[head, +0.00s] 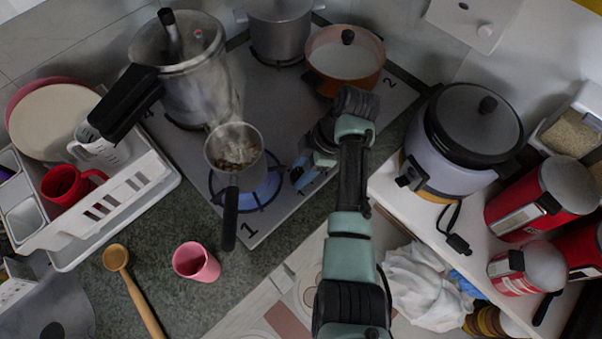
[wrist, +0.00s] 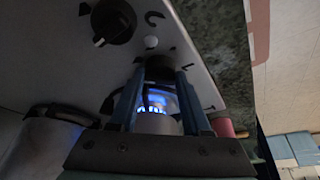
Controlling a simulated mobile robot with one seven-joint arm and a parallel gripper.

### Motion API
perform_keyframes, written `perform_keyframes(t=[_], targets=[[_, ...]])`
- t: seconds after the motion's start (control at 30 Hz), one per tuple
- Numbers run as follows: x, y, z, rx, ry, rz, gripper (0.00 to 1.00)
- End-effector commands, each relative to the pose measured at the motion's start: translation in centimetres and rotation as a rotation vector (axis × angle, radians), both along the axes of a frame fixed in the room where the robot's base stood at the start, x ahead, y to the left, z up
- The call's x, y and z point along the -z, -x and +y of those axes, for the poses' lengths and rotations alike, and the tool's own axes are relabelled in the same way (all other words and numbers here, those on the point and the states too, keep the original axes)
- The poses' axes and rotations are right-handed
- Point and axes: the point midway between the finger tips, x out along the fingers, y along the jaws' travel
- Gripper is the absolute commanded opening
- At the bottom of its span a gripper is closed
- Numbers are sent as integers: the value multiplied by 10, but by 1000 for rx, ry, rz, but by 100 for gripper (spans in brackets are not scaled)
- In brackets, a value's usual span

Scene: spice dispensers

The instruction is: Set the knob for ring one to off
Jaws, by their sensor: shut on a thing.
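The stove (head: 213,65) has a ring marked 1 at its front corner. A blue flame burns on that ring (head: 268,187) under a small saucepan (head: 228,165); the flame also shows in the wrist view (wrist: 155,100). My gripper (head: 303,170) reaches down to the stove's right edge. In the wrist view its two fingers are closed on a dark round knob (wrist: 160,68), which seems to be the one for ring one. The fingers and wrist hide the knob in the head view, and its pointer cannot be read.
Another dark knob with a white mark (wrist: 113,22) sits beside the held one. A pressure cooker (head: 180,60), an orange pot (head: 345,58) and a grey pot (head: 279,28) stand on the stove. A rice cooker (head: 465,135) is close right of my arm. A pink cup (head: 196,262) stands in front.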

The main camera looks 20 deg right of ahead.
Motion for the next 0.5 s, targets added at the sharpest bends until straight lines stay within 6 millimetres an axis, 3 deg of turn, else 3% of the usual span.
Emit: perform_keyframes(t=[0.5], targets=[[2, -4, 0, -420, 1, -2, 0]])
